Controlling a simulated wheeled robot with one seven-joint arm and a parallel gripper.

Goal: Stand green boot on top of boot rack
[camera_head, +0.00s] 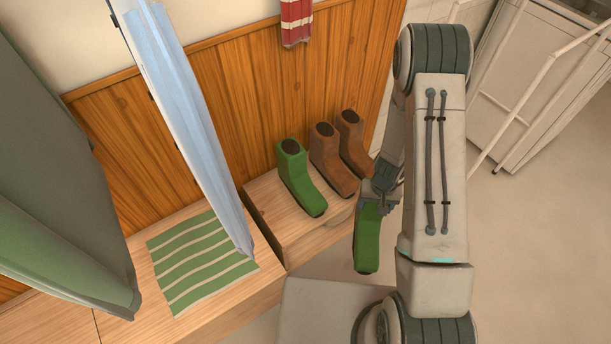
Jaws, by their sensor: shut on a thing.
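A green boot (368,239) hangs from my gripper (376,196), off the right front of the wooden boot rack. My gripper is shut on its upper part, and my arm partly hides this area. The boot rack (277,222) is a low wooden box against the panelled wall. Another green boot (297,180) stands upright on the rack's left part. To its right, two brown boots (327,158) (351,141) stand side by side on the rack. The held boot appears apart from the rack.
A wooden bench (238,308) with a green striped mat (197,262) adjoins the rack on the left. A pale blue hanging cloth (187,110) and a green one (55,170) hang over it. A white rail (540,75) stands at right.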

